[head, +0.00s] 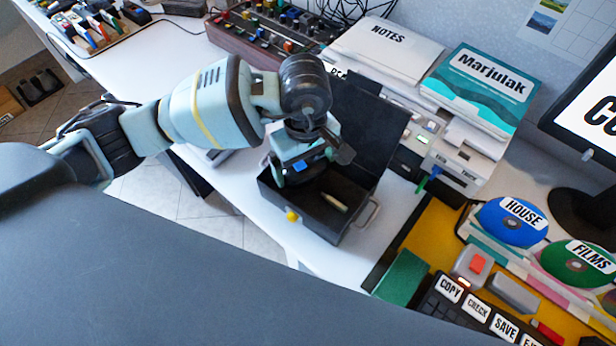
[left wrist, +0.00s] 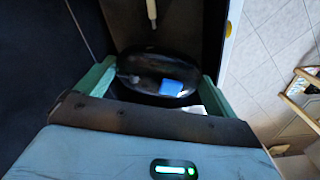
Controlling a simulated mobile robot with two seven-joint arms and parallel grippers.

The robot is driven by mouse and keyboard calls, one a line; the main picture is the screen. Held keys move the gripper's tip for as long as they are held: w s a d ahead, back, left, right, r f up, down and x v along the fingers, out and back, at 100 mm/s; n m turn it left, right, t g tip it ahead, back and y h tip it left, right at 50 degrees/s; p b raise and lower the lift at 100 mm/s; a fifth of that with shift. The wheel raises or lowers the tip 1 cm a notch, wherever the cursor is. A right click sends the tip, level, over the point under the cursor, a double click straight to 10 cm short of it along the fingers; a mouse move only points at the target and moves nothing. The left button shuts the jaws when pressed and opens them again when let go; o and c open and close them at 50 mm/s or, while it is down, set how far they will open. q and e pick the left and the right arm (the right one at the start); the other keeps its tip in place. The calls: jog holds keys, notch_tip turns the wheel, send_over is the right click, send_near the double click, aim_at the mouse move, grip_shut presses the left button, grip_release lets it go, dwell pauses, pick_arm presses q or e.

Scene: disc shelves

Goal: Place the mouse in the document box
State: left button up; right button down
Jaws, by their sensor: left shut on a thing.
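My left gripper (head: 298,176) is over the open black document box (head: 312,222), low at its left part. In the left wrist view its two green fingers (left wrist: 155,88) are closed on the sides of a rounded, glossy black mouse (left wrist: 143,68) with a blue patch. In the head view the gripper hides most of the mouse, and only a bit of blue shows. I cannot tell whether the mouse touches the box floor. The box lid stands raised at the back. My right gripper is not in view.
A small pale stick-like item (head: 335,202) lies in the box. Behind the box are a notes stack (head: 385,55) and a printer-like device (head: 465,150). Discs and a keypad (head: 480,312) are at the right. White desk (head: 170,60) shows bare at the left.

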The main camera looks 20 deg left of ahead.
aim_at(306, 177)
pick_arm(q)
jog(key=shift+f, duration=2.5)
jog(key=shift+f, duration=0.15)
jog(key=o, duration=0.7)
jog(key=shift+c, duration=0.2)
notch_tip(306, 177, up, 12)
jog(key=shift+r, duration=0.2)
